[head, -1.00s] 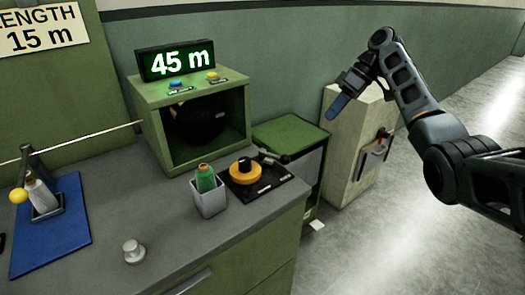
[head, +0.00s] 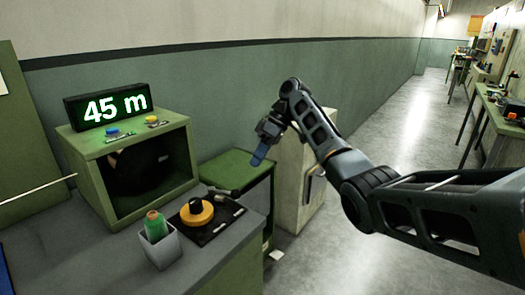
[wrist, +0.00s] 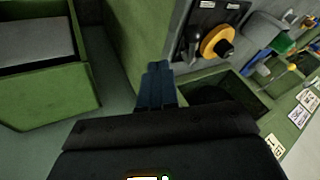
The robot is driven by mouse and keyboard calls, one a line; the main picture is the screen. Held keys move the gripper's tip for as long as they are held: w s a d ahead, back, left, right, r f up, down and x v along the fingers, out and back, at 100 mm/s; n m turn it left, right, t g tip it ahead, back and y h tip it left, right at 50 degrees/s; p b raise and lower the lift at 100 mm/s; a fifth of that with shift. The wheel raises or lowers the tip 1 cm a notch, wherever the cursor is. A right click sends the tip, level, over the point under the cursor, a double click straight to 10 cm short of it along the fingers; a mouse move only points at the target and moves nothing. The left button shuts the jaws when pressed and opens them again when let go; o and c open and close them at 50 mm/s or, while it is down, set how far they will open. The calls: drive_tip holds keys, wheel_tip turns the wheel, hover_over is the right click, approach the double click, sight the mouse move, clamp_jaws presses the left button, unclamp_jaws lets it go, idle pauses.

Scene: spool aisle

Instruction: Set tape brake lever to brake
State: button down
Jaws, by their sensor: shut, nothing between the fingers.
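A yellow disc with a black hub (head: 197,213) sits on a black plate (head: 228,224) at the bench's right end. A dark lever (head: 222,191) lies behind it, pointing right; its labels are too small to read. My gripper (head: 259,157) has blue fingers held together, empty, in the air right of and above the plate, in front of the wall and pale cabinet. In the wrist view, the gripper (wrist: 158,85) points up the picture, and the yellow disc (wrist: 217,42) is up and to its right, apart from it.
A green housing (head: 140,175) with a "45 m" display (head: 106,107) stands left. A grey cup (head: 160,246) holding a green spool is beside the plate. A green bin (head: 240,172) and pale cabinet (head: 305,165) stand right of the bench. Open floor lies farther right.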

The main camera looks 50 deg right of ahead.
sight(226, 193)
drive_tip(key=a+f+p, duration=0.1)
drive_tip(key=a+f, duration=0.3)
drive_tip(key=a, duration=0.2)
drive_tip(key=shift+f, duration=0.2)
drive_tip(key=shift+a+p, duration=0.1)
drive_tip(key=shift+p, duration=0.2)
